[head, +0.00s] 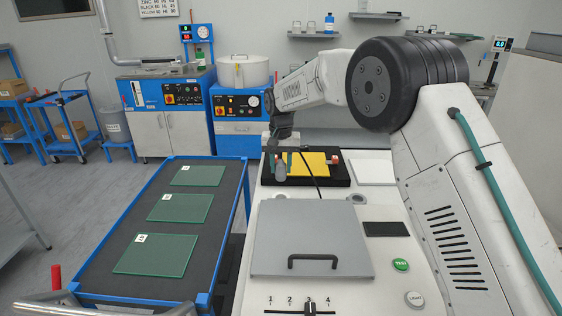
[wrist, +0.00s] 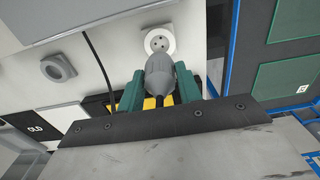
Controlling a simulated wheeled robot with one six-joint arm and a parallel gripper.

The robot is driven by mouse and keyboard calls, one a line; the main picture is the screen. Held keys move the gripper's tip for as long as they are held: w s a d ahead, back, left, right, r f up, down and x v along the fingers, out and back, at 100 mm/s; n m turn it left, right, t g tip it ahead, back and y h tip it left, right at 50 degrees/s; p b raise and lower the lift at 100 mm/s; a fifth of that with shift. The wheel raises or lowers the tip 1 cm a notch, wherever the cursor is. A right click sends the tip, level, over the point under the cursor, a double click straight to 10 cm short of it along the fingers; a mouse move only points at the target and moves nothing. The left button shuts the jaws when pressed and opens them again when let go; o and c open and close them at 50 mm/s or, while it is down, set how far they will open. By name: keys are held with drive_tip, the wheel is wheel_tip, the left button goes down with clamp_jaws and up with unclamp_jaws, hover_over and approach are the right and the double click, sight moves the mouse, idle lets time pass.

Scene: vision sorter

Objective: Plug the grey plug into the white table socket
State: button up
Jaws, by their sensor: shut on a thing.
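The grey plug (wrist: 160,76) is held between the two teal fingers of my gripper (wrist: 158,88) in the wrist view. Its front end points at the white table socket (wrist: 160,41), a round disc with dark holes. The plug's tip overlaps the socket's near edge in this view; I cannot tell the gap between them. In the head view my gripper (head: 279,162) is over the bench with the plug (head: 281,174) hanging below it. The socket is hard to make out there. A black cable (wrist: 97,57) runs beside the plug.
A grey round fitting (wrist: 58,68) sits left of the socket in the wrist view. A grey lid with a black handle (head: 312,240) lies in front of it on the bench. A yellow plate (head: 308,166) is behind. A cart with green plates (head: 180,208) stands left.

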sight(281, 179)
drive_tip(key=shift+f, duration=2.75)
drive_tip(key=shift+f, duration=1.7)
idle(1.0)
drive_tip(key=o, duration=1.2)
drive_tip(key=shift+c, duration=0.2)
drive_tip(key=shift+r, duration=0.1)
